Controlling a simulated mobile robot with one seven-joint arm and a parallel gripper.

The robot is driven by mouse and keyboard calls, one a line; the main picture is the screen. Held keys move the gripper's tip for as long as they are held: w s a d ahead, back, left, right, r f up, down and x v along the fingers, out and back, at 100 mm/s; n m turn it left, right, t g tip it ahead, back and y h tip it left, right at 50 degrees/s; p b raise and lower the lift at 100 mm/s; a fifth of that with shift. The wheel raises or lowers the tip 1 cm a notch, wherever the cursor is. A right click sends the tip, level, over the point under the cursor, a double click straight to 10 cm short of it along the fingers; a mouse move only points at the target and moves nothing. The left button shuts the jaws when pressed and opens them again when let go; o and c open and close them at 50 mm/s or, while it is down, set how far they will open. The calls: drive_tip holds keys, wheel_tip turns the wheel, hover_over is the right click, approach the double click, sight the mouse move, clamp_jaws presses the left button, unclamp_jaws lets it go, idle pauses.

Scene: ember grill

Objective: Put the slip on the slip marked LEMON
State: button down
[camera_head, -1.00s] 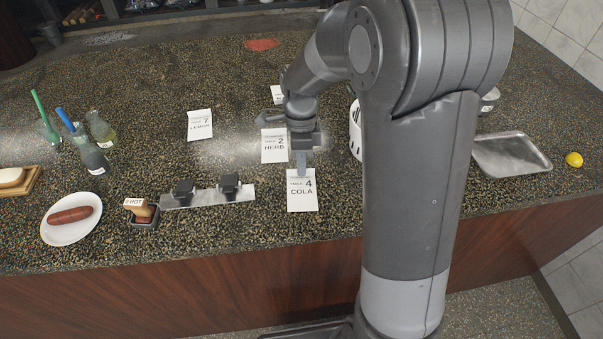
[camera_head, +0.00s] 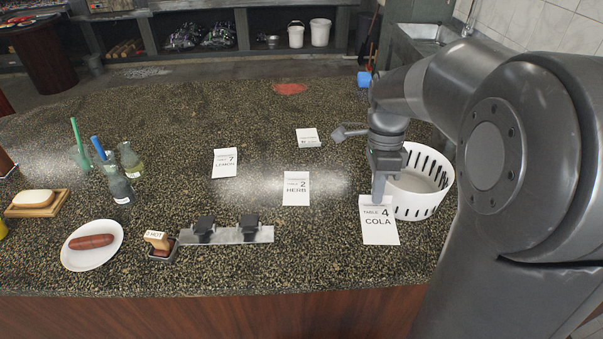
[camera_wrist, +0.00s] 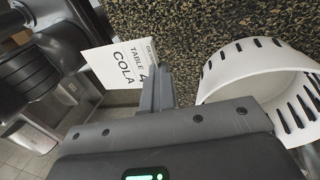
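My gripper (camera_head: 378,200) is shut on the top edge of a white slip reading TABLE 4 COLA (camera_head: 379,228), in front of the white basket. The held slip also shows at the fingertips in the wrist view (camera_wrist: 122,66). The slip marked LEMON (camera_head: 225,164), with a 7, is on the counter to the left of my gripper, apart from it. A slip marked HERB (camera_head: 296,190), with a 2, lies between them. Another white slip (camera_head: 308,136) is farther back; its print is too small to read.
A white slotted basket (camera_head: 421,205) stands just right of my gripper, and close by in the wrist view (camera_wrist: 245,72). A metal strip with two dark blocks (camera_head: 257,235), a stamp (camera_head: 158,240), a plate with a sausage (camera_head: 72,258) and bottles (camera_head: 130,160) stand left. The speckled counter around LEMON is clear.

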drive_tip(key=s+v, duration=0.1)
drive_tip(key=v, duration=0.5)
drive_tip(key=n+t+h, duration=0.1)
drive_tip(key=n+t, duration=0.4)
drive_tip(key=n, duration=2.8)
hover_over(215, 183)
drive_tip(key=f, duration=1.2)
drive_tip(key=shift+s+d, duration=0.1)
drive_tip(key=shift+s, duration=0.25)
drive_tip(key=shift+a+f, duration=0.3)
drive_tip(key=shift+s+x, duration=0.15)
drive_tip(key=shift+x, duration=0.75)
drive_tip(key=shift+s+x, duration=0.2)
drive_tip(key=shift+x, duration=0.7)
drive_tip(key=shift+a+f, duration=0.1)
drive_tip(key=shift+f, duration=0.15)
